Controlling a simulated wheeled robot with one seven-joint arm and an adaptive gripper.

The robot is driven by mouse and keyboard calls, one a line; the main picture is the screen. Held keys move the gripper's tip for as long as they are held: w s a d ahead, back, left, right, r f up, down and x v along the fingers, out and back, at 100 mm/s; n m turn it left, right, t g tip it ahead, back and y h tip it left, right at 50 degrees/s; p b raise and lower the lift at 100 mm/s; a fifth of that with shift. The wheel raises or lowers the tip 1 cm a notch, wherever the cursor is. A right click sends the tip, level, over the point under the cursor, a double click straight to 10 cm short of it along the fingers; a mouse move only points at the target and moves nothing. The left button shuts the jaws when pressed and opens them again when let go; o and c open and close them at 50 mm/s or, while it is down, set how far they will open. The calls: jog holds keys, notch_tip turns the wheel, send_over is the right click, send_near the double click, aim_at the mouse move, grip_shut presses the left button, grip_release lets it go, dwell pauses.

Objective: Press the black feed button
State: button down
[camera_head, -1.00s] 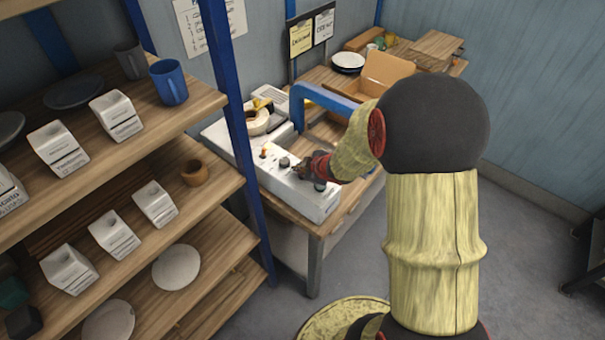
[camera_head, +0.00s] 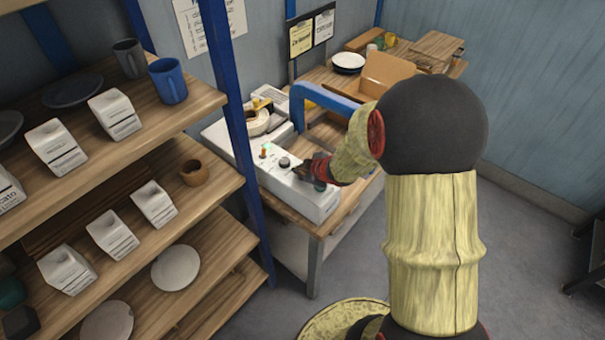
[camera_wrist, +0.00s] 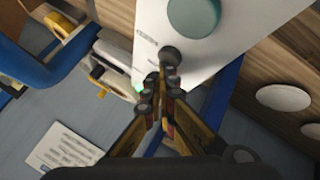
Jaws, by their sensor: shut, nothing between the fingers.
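The white machine (camera_head: 310,200) stands on the wooden table, with its controls on top. A round black button (camera_head: 284,162) sits on its panel and also shows in the wrist view (camera_wrist: 170,55), just beyond my fingertips. My gripper (camera_head: 299,171) is shut and empty, right beside the button. In the wrist view, my fingertips (camera_wrist: 160,75) overlap the button's near edge; I cannot tell whether they touch it. A larger grey-green button (camera_wrist: 195,14) lies farther along the panel.
A blue post (camera_head: 230,120) and wooden shelves (camera_head: 200,110) with cartons, cups and plates stand to the left. A blue arch (camera_head: 310,92) and open cardboard box (camera_head: 388,72) stand behind.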

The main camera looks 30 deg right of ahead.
jog(key=shift+r+p, duration=1)
jog(key=shift+p, duration=0.05)
notch_tip(320, 180, up, 5)
jog(key=p, duration=0.5)
dwell(0.6)
